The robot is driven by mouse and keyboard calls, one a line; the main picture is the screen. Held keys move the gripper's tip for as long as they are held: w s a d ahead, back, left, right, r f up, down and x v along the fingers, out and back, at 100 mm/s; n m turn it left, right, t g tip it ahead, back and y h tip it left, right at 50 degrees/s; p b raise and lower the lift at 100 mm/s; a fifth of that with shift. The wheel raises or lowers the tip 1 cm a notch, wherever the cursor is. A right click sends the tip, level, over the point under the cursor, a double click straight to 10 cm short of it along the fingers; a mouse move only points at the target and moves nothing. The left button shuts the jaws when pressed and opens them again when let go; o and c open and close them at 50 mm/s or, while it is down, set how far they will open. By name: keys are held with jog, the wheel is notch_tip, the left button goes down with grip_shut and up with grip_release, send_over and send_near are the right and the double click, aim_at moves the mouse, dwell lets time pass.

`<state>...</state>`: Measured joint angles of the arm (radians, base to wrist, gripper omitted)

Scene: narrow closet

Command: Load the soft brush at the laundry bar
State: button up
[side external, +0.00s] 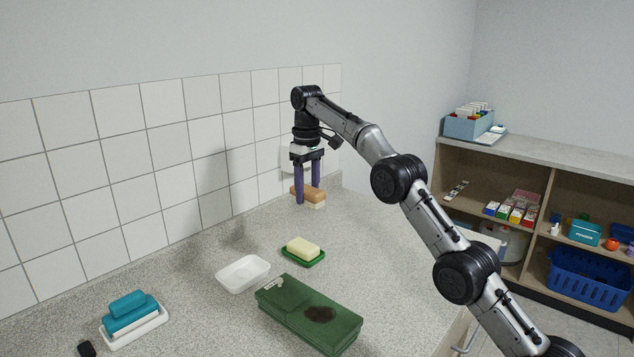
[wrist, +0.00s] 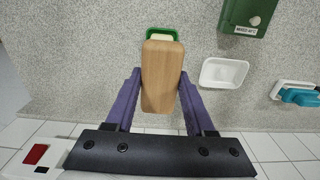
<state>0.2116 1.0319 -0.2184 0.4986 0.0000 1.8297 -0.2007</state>
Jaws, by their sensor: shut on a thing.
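My gripper (side external: 308,197) is shut on a soft brush (side external: 308,192) with a wooden back and pale bristles below. It is held level in the air above the counter, near the tiled wall. In the wrist view the brush's wooden back (wrist: 161,75) lies between the purple fingers; its bristles are hidden there. The laundry bar (side external: 302,247), a pale yellow block, rests on a green dish (side external: 318,262) on the counter, lower and nearer the camera than the brush. In the wrist view only part of the green dish (wrist: 150,32) shows past the brush's end.
A white empty tray (side external: 243,274) stands left of the bar. Tiled wall (side external: 220,120) bounds the back.

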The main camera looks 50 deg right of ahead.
aim_at(303, 244)
jog(key=f, duration=0.1)
jog(key=w+f, duration=0.1)
jog(key=shift+w+f, duration=0.15)
jog(key=shift+f, duration=0.25)
notch_tip(303, 244, down, 2)
jog(key=shift+w+a, duration=0.1)
jog(key=shift+w, duration=0.05)
jog(key=shift+f, duration=3.5)
jog(key=shift+f, duration=0.6)
notch_tip(303, 244, up, 7)
jog(key=shift+a+r, duration=0.1)
jog(key=shift+r, duration=0.1)
